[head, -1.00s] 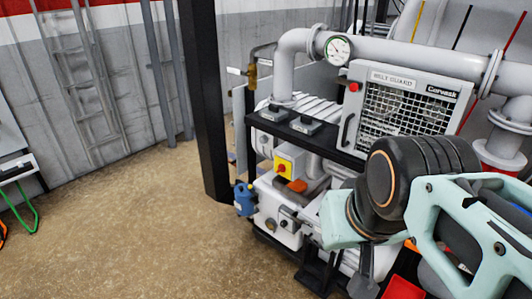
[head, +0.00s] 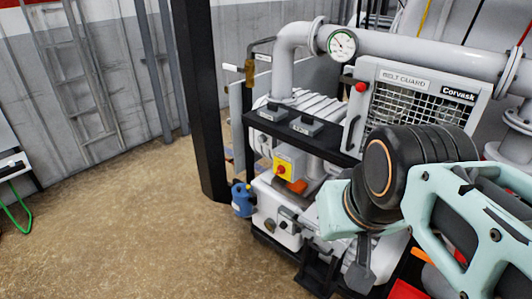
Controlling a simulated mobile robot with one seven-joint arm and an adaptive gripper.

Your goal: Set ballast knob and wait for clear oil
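The white pump body (head: 267,200) stands low in the middle of the head view. Its front carries a small round dark fitting (head: 270,225) and a black part (head: 288,213) beside it. I cannot tell which is the ballast knob or the oil sight glass, and the oil's clarity cannot be made out. My mint and black arm reaches in from the right, with its wrist just right of the pump front, hiding that side of the pump.
A yellow box with a red knob (head: 283,169) sits above the pump. A blue canister (head: 242,199) stands at its left. Above are a belt guard (head: 405,82), a dial gauge (head: 342,44) and thick grey pipes. A black post (head: 200,110) stands left.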

